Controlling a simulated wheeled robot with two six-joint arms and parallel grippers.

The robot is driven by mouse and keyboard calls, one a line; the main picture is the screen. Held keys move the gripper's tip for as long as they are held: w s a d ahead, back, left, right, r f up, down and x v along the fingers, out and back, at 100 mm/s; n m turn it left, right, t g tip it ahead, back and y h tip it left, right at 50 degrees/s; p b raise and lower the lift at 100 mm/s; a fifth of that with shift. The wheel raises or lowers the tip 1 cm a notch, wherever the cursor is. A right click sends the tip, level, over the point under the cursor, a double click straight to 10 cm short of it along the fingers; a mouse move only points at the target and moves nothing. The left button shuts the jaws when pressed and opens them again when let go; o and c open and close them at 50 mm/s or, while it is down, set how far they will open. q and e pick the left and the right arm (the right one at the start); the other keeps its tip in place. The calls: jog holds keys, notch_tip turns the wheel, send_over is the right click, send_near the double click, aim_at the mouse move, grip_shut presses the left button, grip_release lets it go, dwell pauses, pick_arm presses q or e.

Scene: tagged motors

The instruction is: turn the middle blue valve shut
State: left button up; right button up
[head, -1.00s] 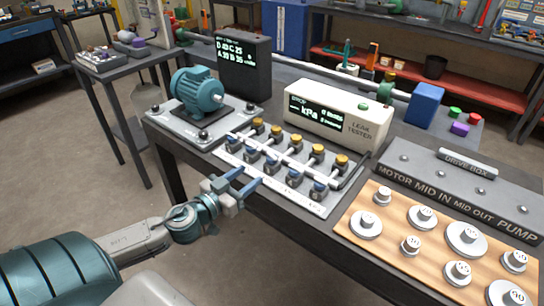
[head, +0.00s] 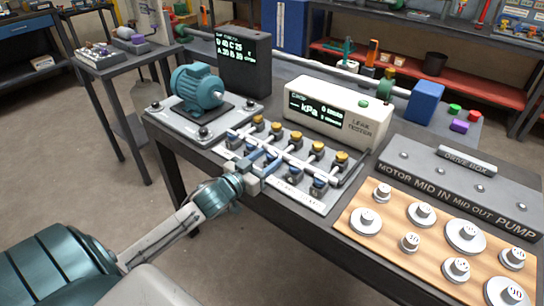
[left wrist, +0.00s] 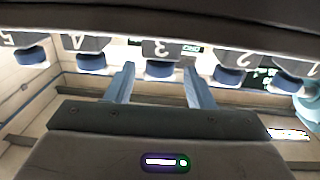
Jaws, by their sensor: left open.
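A row of several blue valves sits on a pale manifold plate (head: 318,205) at the table's front edge. The middle blue valve, marked 3, shows its blue knob (left wrist: 160,69) in the left wrist view; in the head view my fingers partly cover it. My left gripper (head: 262,160) is open at the manifold, and it also shows in the left wrist view (left wrist: 159,72). Its two fingers stand on either side of the middle valve, with visible gaps to the knob. Whether they reach around it in depth I cannot tell. My right gripper is not in view.
Neighbouring valves 4 (left wrist: 91,61) and 2 (left wrist: 229,76) lie just outside my fingers. A teal motor (head: 197,90) and a white leak tester (head: 338,110) stand behind the manifold. A wooden board (head: 388,233) with several weights lies to the right.

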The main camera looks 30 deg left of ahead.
pick_arm(q)
jog(key=shift+w+d+b, duration=0.2)
jog(key=shift+w+b, duration=0.15)
jog(key=shift+w, duration=1.1)
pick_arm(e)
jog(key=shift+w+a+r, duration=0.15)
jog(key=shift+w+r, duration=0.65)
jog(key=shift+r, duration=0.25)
pick_arm(q)
jog(key=c, duration=0.9)
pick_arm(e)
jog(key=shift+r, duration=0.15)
